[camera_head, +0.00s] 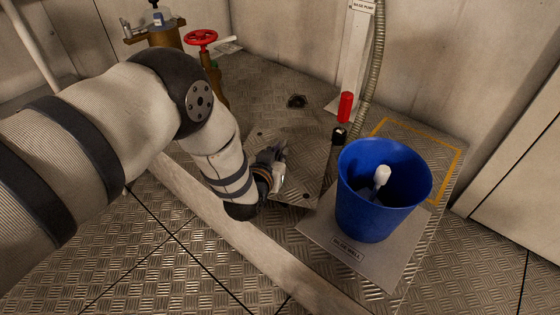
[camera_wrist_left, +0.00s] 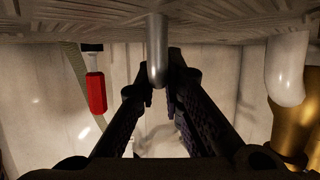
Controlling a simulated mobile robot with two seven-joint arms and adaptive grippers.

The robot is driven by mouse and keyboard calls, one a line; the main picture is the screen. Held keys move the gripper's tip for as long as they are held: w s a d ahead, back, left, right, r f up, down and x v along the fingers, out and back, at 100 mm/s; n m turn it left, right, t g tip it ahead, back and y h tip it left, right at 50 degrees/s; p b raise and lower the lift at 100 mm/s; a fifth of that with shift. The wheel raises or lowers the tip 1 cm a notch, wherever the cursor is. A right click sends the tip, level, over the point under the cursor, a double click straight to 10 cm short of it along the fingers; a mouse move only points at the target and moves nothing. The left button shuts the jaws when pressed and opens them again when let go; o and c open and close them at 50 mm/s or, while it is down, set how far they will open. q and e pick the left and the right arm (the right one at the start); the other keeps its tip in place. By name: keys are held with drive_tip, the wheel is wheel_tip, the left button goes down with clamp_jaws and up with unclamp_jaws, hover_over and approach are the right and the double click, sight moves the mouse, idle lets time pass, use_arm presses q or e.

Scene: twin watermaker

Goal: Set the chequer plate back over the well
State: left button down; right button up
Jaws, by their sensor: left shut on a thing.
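My left gripper (camera_head: 272,168) is low over a chequer-patterned plate (camera_head: 292,187) in the head view, left of the blue bucket. In the left wrist view my fingers (camera_wrist_left: 162,92) are closed around a rounded steel handle (camera_wrist_left: 157,50). The handle meets a chequer surface (camera_wrist_left: 215,26) across the top of that view. I cannot tell whether the plate is raised. A pale grey panel (camera_head: 390,266) labelled "BILGE WELL" lies under the bucket; no well opening is clear. My right gripper is not in view.
The blue bucket (camera_head: 366,215) holds a white-headed tool (camera_head: 382,176). A red-gripped lever (camera_head: 345,106) and hose (camera_head: 373,75) stand behind. A red valve wheel (camera_head: 201,38) is at back left. A yellow floor outline (camera_head: 455,165) lies right of the bucket.

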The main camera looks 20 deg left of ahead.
use_arm(q)
drive_tip(key=shift+f, duration=0.95)
drive_tip(key=shift+w+r, duration=0.1)
drive_tip(key=shift+r, duration=0.1)
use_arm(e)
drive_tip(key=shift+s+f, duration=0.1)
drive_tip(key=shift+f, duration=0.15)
use_arm(q)
drive_tip(key=shift+f, duration=0.1)
drive_tip(key=c, duration=1.7)
unclamp_jaws()
drive_tip(key=shift+f, duration=0.1)
